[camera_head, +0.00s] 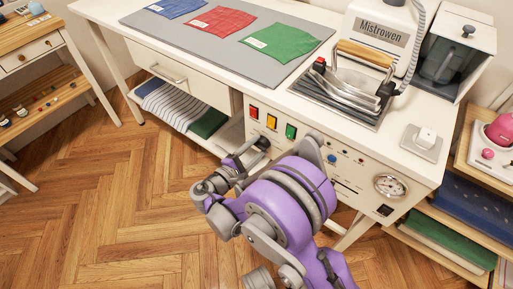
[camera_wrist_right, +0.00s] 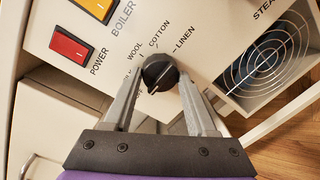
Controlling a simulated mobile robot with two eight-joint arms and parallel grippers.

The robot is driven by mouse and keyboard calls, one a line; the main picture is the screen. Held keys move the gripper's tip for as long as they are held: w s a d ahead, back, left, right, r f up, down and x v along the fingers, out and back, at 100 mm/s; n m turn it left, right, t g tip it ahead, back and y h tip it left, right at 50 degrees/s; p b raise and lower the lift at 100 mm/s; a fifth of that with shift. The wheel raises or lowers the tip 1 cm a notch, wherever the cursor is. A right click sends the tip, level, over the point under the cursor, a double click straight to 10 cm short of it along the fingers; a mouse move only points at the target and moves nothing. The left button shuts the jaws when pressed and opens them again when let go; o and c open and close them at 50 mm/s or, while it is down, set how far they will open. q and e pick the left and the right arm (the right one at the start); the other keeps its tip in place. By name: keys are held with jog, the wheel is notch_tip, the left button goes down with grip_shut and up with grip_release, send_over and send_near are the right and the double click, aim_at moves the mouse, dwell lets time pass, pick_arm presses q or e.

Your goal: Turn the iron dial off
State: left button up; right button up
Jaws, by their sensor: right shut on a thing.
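The iron dial (camera_wrist_right: 160,72) is a round black knob on the cream front panel, with WOOL, COTTON and LINEN printed around its upper side. More lettering at its lower left is partly hidden by a finger. A pale mark shows on the knob's lower edge. My right gripper (camera_wrist_right: 160,85) is shut on the dial, one finger on each side. In the head view my right gripper (camera_head: 252,152) reaches the station's front panel from my purple arm. The iron (camera_head: 345,88) with a wooden handle rests on top of the station. My left gripper is out of view.
Red, yellow and green switches (camera_head: 271,121) sit on the panel beside my gripper; the red POWER switch (camera_wrist_right: 71,47) is left of the dial. A round vent grille (camera_wrist_right: 264,52) is to the right. Folded cloths (camera_head: 218,22) lie on the tabletop.

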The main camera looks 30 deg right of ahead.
jog(key=o, duration=1.4)
jog(key=shift+c, duration=0.2)
jog(key=shift+a, duration=0.15)
jog(key=p+v, duration=0.1)
jog(key=v, duration=0.9)
jog(key=shift+a+p, duration=0.3)
jog(key=shift+s+d, duration=0.15)
